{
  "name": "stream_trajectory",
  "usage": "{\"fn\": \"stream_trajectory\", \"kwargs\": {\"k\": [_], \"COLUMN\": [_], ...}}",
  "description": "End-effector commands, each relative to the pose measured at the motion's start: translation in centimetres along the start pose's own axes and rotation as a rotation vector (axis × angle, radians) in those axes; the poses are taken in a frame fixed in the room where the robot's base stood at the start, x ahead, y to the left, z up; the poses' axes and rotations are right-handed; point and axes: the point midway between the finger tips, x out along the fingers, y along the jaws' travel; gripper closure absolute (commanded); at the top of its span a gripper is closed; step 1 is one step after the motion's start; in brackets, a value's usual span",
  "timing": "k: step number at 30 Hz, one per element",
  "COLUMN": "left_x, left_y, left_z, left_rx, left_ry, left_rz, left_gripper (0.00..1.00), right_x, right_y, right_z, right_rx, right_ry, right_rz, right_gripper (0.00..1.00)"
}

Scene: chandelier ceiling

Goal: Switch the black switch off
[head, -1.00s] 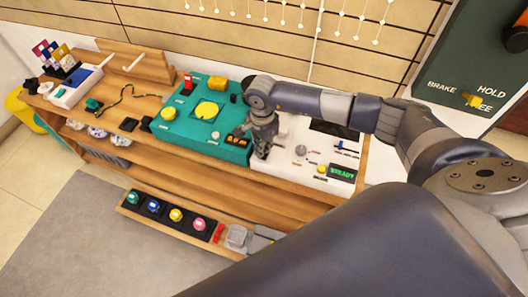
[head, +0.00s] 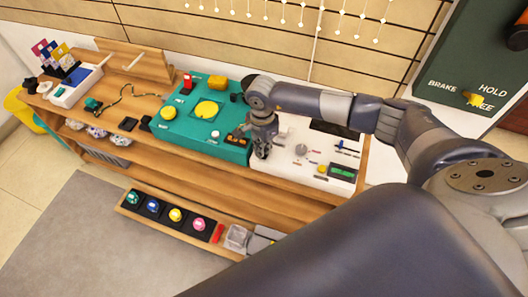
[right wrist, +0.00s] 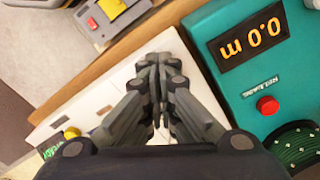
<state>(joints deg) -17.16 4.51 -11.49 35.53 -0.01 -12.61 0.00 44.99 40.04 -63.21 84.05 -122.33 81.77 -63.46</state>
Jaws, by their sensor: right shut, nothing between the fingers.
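My right gripper (head: 263,150) is shut and empty, pointing down at the left end of the white panel (head: 283,155), beside the teal box (head: 180,125). In the right wrist view its closed fingers (right wrist: 158,65) are over the white panel (right wrist: 118,82). I cannot make out the black switch; the fingers cover that part of the panel, and I cannot tell whether they touch anything. A small green display (head: 341,172) is at the panel's front right. My left gripper is not in view.
The teal box carries a yellow disc (head: 206,109) and, in the wrist view, a red button (right wrist: 267,105) and an orange readout (right wrist: 250,38) close to the fingers. A slider (head: 346,148) is at the panel's right. A lower shelf holds colored buttons (head: 175,214).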

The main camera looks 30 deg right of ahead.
Motion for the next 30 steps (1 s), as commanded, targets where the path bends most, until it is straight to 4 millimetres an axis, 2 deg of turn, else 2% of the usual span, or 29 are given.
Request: {"fn": "stream_trajectory", "kwargs": {"k": [30], "left_x": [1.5], "left_y": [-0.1], "left_z": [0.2], "left_rx": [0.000], "left_ry": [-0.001], "left_rz": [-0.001], "left_gripper": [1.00], "right_x": [1.6], "right_y": [0.0], "right_z": [0.0], "right_rx": [0.001], "right_ry": [0.001], "right_rz": [0.000], "right_gripper": [1.00]}}
